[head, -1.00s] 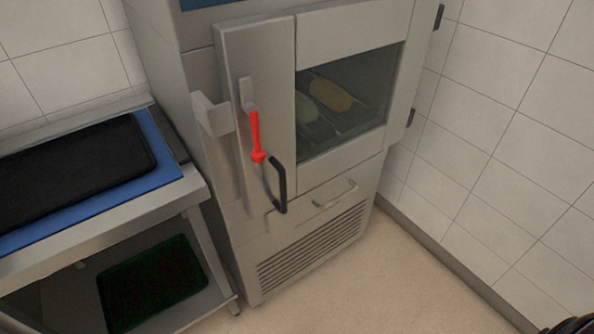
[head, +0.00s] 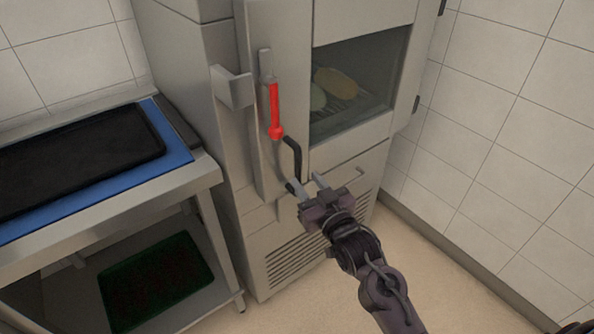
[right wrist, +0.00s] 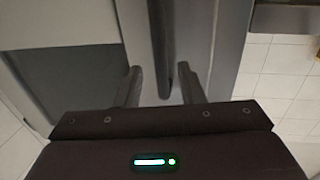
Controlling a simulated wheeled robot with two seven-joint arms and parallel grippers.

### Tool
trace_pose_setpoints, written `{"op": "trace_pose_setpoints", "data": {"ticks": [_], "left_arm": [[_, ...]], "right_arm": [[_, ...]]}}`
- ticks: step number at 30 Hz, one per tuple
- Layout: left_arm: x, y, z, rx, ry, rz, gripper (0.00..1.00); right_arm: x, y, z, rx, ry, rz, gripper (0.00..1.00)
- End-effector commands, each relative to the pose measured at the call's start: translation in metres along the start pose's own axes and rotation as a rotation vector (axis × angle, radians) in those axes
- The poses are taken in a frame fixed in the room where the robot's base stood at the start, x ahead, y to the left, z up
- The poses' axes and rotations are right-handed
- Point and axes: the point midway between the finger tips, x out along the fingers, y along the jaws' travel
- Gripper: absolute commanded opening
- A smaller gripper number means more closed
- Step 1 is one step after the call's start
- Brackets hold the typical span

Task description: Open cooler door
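The steel cooler door (head: 361,155) has a glass window (head: 350,85) with food behind it. A black, bent handle (head: 296,160) hangs on its left side below a red thermometer-like bar (head: 275,108). My right gripper (head: 308,181) is open in front of the door, with its fingertips at the handle's lower end. In the right wrist view the dark handle (right wrist: 167,82) shows between the two spread fingers, with space on both sides. Whether a finger touches it I cannot tell. The left gripper is not in view.
A steel table (head: 207,176) at left bears a blue mat (head: 178,152) with a black tray (head: 80,160); a green tray (head: 155,280) lies on its lower shelf. A tiled wall (head: 500,130) stands at right. A grey bracket (head: 232,88) juts from the cooler's left side.

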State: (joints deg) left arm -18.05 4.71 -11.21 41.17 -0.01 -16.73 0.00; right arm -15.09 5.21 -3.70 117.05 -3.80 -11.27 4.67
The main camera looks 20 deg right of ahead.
Motion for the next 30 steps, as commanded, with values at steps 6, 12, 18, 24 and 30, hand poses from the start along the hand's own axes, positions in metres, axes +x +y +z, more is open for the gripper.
{"op": "trace_pose_setpoints", "data": {"ticks": [6, 12, 18, 24, 30], "left_arm": [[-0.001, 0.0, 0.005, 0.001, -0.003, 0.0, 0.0], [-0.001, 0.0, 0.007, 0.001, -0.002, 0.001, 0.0], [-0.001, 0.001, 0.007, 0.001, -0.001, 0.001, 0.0], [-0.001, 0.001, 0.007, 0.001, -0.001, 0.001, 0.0], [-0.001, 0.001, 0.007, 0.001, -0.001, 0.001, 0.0]], "right_arm": [[0.036, 0.0, -0.001, 0.002, 0.002, 0.0, 0.35], [0.052, -0.001, 0.0, 0.001, 0.0, -0.001, 0.35], [0.054, -0.001, 0.001, 0.001, -0.001, -0.001, 0.35], [0.054, -0.001, 0.001, 0.001, -0.001, -0.001, 0.21], [0.054, -0.001, 0.001, 0.001, -0.001, 0.0, 0.0]]}}
